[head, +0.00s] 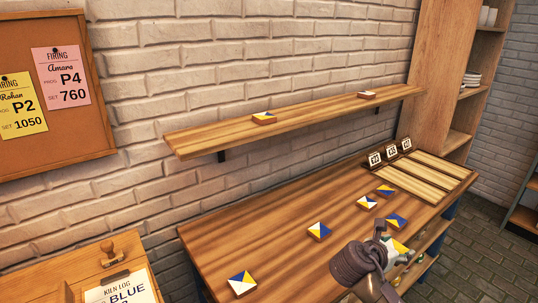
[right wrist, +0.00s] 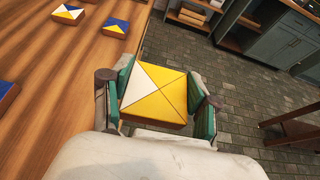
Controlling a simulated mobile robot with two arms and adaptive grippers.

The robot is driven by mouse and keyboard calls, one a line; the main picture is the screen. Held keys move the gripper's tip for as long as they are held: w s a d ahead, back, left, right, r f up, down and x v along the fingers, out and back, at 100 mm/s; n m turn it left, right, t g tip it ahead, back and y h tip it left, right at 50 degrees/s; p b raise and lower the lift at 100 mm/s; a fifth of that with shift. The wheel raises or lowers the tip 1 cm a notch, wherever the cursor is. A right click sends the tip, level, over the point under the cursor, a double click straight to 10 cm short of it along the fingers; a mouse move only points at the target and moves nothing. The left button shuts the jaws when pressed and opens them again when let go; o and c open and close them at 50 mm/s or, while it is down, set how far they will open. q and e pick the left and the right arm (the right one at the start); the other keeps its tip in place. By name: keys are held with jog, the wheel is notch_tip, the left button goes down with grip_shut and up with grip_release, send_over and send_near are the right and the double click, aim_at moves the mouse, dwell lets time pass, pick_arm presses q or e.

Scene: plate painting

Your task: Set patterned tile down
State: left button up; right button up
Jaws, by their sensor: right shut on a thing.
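A patterned tile (right wrist: 155,95) with yellow and white triangles sits between the green-padded fingers of my right gripper (right wrist: 160,98) in the right wrist view. The fingers are shut on its two sides. In the head view the right gripper (head: 388,262) is at the front edge of the wooden table (head: 290,225), and the held tile (head: 398,247) shows partly behind it. In the right wrist view the tile is beside the table edge, with floor behind it. Several blue, yellow and white tiles lie on the table, among them one at the front left (head: 242,282) and one mid-table (head: 320,230). My left gripper is not in view.
A slatted tray (head: 410,187) with several number cards (head: 391,153) behind it is at the table's right end. A wall shelf (head: 310,112) holds two tiles. Bare tabletop lies between the spaced tiles. A cabinet (head: 80,270) stands at the lower left.

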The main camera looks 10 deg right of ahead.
jog(key=shift+w+a+r, duration=0.1)
jog(key=shift+w+a, duration=0.05)
jog(key=shift+a, duration=0.2)
jog(key=s+a+r+n+t+y, duration=0.2)
jog(key=a+n+y, duration=0.4)
jog(key=a, duration=0.6)
jog(key=s+a+r+n+t+y, duration=0.2)
jog(key=s+a+n+t+y, duration=0.2)
jog(key=a, duration=0.7)
jog(key=n+t+y, duration=0.2)
jog(key=n, duration=0.1)
jog(key=shift+s+a+y, duration=0.15)
jog(key=shift+a+y, duration=0.15)
jog(key=shift+a, duration=0.05)
jog(key=shift+d, duration=0.1)
